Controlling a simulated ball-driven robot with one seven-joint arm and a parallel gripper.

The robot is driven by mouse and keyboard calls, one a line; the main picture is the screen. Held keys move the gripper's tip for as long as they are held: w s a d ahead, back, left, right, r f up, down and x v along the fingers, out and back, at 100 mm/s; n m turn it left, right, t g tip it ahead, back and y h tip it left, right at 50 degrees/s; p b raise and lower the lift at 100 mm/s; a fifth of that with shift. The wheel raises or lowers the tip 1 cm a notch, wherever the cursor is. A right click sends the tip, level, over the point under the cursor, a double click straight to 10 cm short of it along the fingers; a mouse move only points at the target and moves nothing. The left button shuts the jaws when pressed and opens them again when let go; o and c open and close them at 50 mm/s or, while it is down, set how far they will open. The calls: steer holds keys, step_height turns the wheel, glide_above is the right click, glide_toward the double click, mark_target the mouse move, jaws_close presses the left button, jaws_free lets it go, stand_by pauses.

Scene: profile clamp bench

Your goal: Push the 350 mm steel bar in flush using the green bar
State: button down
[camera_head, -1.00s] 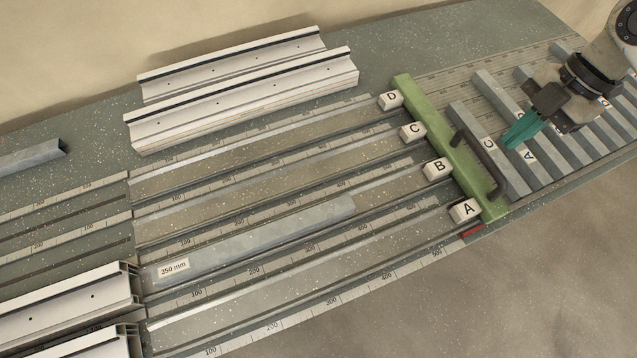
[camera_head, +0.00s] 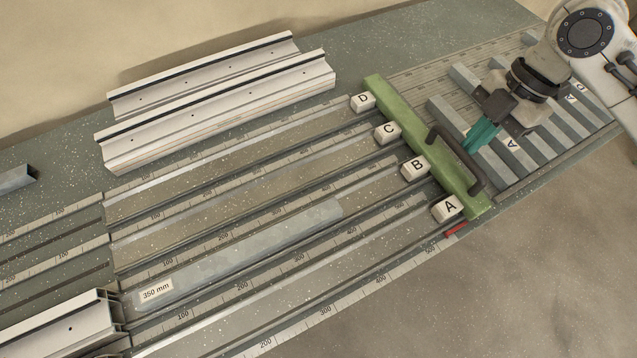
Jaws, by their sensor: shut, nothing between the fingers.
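The 350 mm steel bar (camera_head: 245,245) is a grey bar with a "350 mm" label at its left end. It lies in the lane marked B, and its right end is well short of the green bar. The green bar (camera_head: 390,112) stands across the right ends of the lanes and has a dark handle (camera_head: 447,150) on top. White blocks lettered A, B, C and D sit along its left side. My gripper (camera_head: 473,143) has teal fingers, shut and empty, close to the handle in the picture. I cannot tell whether they touch it.
Two white profiles (camera_head: 220,100) lie at the back left, and more white profiles (camera_head: 60,325) stand at the lower left. Several grey lettered bars (camera_head: 540,125) lie right of the green bar. A red mark (camera_head: 456,229) is near block A. The lanes are clear between the steel bar and green bar.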

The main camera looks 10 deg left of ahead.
steer(key=s+a+p, duration=0.1)
steer(key=s+a, duration=0.8)
steer(key=a, duration=0.5)
steer(key=s+a+p, duration=0.1)
steer(key=s+a, duration=0.9)
steer(key=a, duration=0.4)
steer(key=s+a+p, duration=0.1)
steer(key=s+a, duration=0.8)
steer(key=a, duration=0.5)
steer(key=shift+s+a+p, duration=0.25)
steer(key=shift+s+p, duration=0.1)
steer(key=shift+s, duration=0.05)
stand_by(3.2)
steer(key=shift+a, duration=0.1)
